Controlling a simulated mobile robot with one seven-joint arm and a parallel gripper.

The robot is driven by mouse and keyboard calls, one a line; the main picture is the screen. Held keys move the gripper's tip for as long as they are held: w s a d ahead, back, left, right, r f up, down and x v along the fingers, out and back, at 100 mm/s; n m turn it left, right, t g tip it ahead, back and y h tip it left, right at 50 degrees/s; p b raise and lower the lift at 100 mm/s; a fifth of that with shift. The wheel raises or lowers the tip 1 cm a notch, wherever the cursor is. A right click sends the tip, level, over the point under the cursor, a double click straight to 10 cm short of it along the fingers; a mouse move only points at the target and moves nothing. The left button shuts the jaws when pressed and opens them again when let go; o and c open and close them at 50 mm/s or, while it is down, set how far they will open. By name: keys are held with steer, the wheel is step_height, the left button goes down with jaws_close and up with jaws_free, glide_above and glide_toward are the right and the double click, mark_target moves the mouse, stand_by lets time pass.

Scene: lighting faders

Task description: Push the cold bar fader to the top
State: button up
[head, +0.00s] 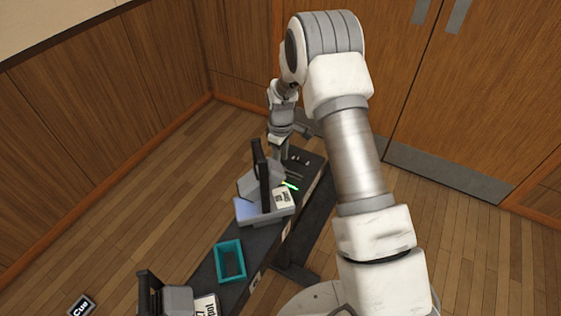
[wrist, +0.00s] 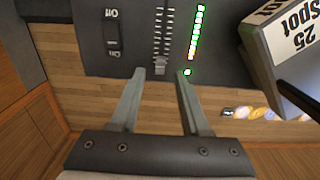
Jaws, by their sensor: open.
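In the wrist view a fader knob (wrist: 161,64), small and grey, sits at the gripper-side end of a ticked slot (wrist: 158,30) in a dark panel (wrist: 75,40). No label naming this fader is readable. In the head view my gripper (head: 281,152) is over the far end of a dark bench (head: 205,285); the fader knob is not distinguishable there.
A switch marked Off (wrist: 112,35) is left of the slot. A grey unit labelled 25 Spot (wrist: 285,45) stands close on the right. In the head view a grey lamp-like unit (head: 255,212) and a teal tray (head: 218,262) occupy the bench nearer me.

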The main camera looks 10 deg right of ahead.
step_height(320, 180, up, 15)
steer(key=shift+r, duration=0.15)
stand_by(0.4)
